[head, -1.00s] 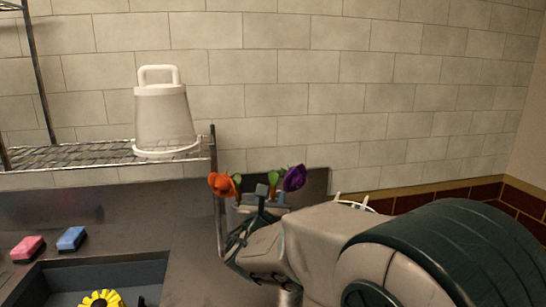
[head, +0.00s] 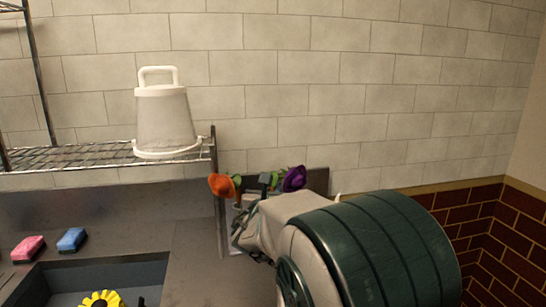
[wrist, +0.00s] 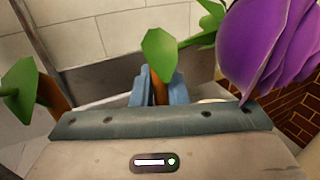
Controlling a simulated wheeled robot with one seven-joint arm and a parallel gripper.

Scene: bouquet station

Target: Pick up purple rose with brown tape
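The purple rose (wrist: 265,50) fills the upper right of the wrist view, its bloom leaning right with green leaves beside it. It also shows in the head view (head: 294,178), just right of my fingertips. My gripper (wrist: 158,90) has its blue fingers close together around a brown-taped stem, which appears to be the purple rose's. In the head view my gripper (head: 269,181) sits between the purple rose and an orange rose (head: 222,186). My arm hides the lower stems in the head view.
A brown stem with a green leaf (wrist: 20,92) stands close at the left of the wrist view. A wire shelf (head: 85,157) with a white bucket-like container (head: 165,115) is to the left. Pink (head: 28,248) and blue (head: 72,240) sponges lie by a sink holding a yellow flower (head: 101,300).

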